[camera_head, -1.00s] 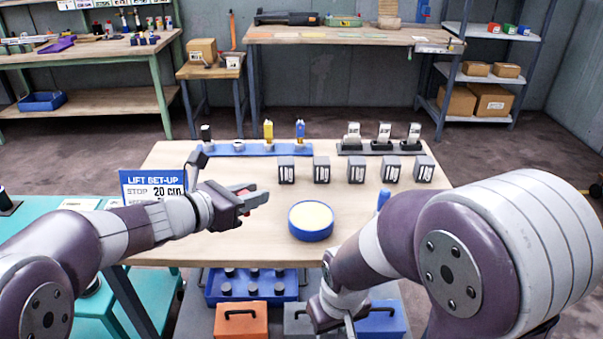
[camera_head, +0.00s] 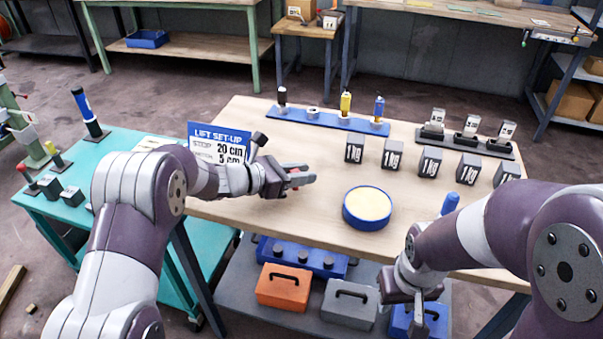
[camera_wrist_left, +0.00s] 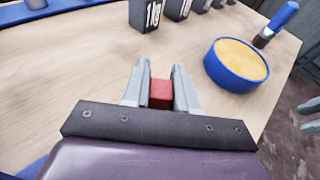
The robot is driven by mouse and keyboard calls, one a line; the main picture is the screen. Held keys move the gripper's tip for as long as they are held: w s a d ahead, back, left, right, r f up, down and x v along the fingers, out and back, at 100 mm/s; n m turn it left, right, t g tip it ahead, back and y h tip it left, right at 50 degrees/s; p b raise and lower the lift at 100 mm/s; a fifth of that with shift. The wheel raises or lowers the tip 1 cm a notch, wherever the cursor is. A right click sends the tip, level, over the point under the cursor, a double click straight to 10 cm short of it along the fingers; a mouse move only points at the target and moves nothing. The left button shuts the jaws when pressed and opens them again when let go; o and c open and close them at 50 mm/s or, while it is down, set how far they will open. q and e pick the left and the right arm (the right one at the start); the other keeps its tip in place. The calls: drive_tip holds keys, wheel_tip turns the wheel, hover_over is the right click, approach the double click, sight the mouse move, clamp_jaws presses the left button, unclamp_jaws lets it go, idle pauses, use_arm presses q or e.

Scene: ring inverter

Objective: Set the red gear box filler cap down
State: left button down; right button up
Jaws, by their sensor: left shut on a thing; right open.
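The red gear box filler cap (camera_wrist_left: 161,94) is between the fingers of my left gripper (camera_wrist_left: 159,88) in the left wrist view. In the head view my left gripper (camera_head: 301,179) is over the left part of the wooden table, left of the round blue tub, with a little red (camera_head: 295,172) showing at its fingers. The gap between the cap and the tabletop cannot be judged. My right gripper (camera_head: 418,314) is low at the table's front edge, near the blue box, and is open.
The blue tub with a tan top (camera_head: 367,208) stands right of my left gripper. Several dark 1 kg weights (camera_head: 392,154) and a blue holder strip (camera_head: 320,118) line the table's back. A sign (camera_head: 219,143) stands at the left. A teal table (camera_head: 150,235) adjoins.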

use_arm(q)
drive_tip(key=shift+w+d+f, duration=0.1)
drive_tip(key=shift+f, duration=0.15)
drive_tip(key=shift+f+b, duration=0.15)
drive_tip(key=shift+b, duration=0.15)
drive_tip(key=c, duration=0.9)
unclamp_jaws()
drive_tip(key=shift+r, duration=0.25)
drive_tip(key=shift+a+r+p, duration=0.1)
drive_tip(key=shift+a+p, duration=0.2)
drive_tip(key=v, duration=1.1)
drive_tip(key=shift+s+a, duration=0.15)
drive_tip(key=shift+s, duration=0.15)
